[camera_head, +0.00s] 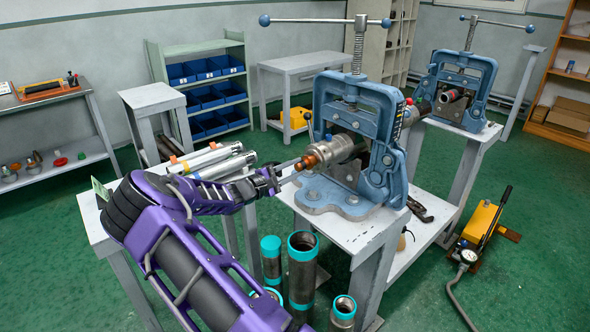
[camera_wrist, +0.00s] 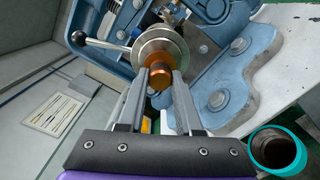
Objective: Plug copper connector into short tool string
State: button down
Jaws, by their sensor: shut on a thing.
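The copper connector (camera_head: 308,161) is a short, stepped orange-brown piece at the near end of a silver tool string (camera_head: 340,148). The tool string is clamped level in the front blue vise (camera_head: 380,125). In the wrist view the connector (camera_wrist: 158,74) lies between my fingertips, in front of the round silver end face (camera_wrist: 160,47). It lines up roughly with the face; how deep it sits is hidden. My gripper (camera_head: 290,168) is shut on the connector's near end, and its fingers (camera_wrist: 160,82) flank it in the wrist view.
A second blue vise (camera_head: 463,85) stands behind at the right. Several silver tubes (camera_head: 212,160) lie left of my gripper. Pipes with teal ends (camera_head: 302,272) stand on the floor below the vise table (camera_head: 345,232). A yellow pump (camera_head: 482,222) sits on the floor at right.

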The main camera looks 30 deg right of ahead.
jog(key=shift+d, duration=0.2)
jog(key=shift+w+d+b, duration=0.15)
jog(key=shift+d+b, duration=0.25)
jog(key=shift+d, duration=0.35)
jog(key=c, duration=0.5)
grip_release()
jog(key=shift+d, duration=0.1)
